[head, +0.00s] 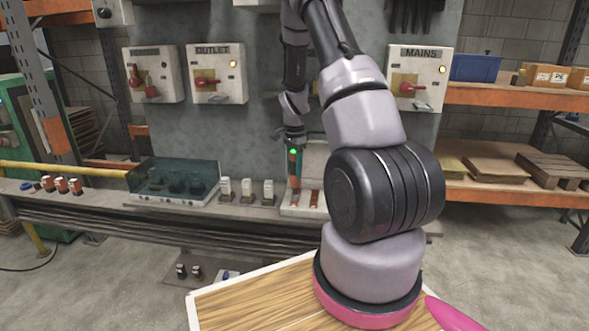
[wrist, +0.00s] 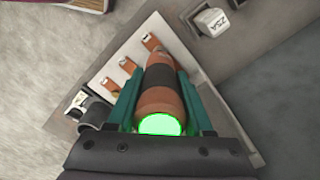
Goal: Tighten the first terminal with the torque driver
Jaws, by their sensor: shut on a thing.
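The torque driver (head: 296,168) is an orange cylinder with a dark band; its end glows green. It also shows in the wrist view (wrist: 160,92), between the teal fingers of my gripper (wrist: 165,105). My gripper (head: 294,150) is shut on it. In the head view the driver stands roughly upright over the left part of the pale terminal panel (head: 289,211). Copper terminals show beside it in the wrist view, such as an upper one (wrist: 152,41), a middle one (wrist: 128,65) and a lower one (wrist: 110,84). The driver's tip is hidden, so I cannot tell its contact.
White fuses (head: 247,187) stand left of the panel, and a clear-covered tray (head: 172,182) is further left. A fuse marked 25A (wrist: 212,20) lies beyond the panel in the wrist view. OUTLET (head: 215,73) and MAINS (head: 420,77) switch boxes hang on the grey wall behind.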

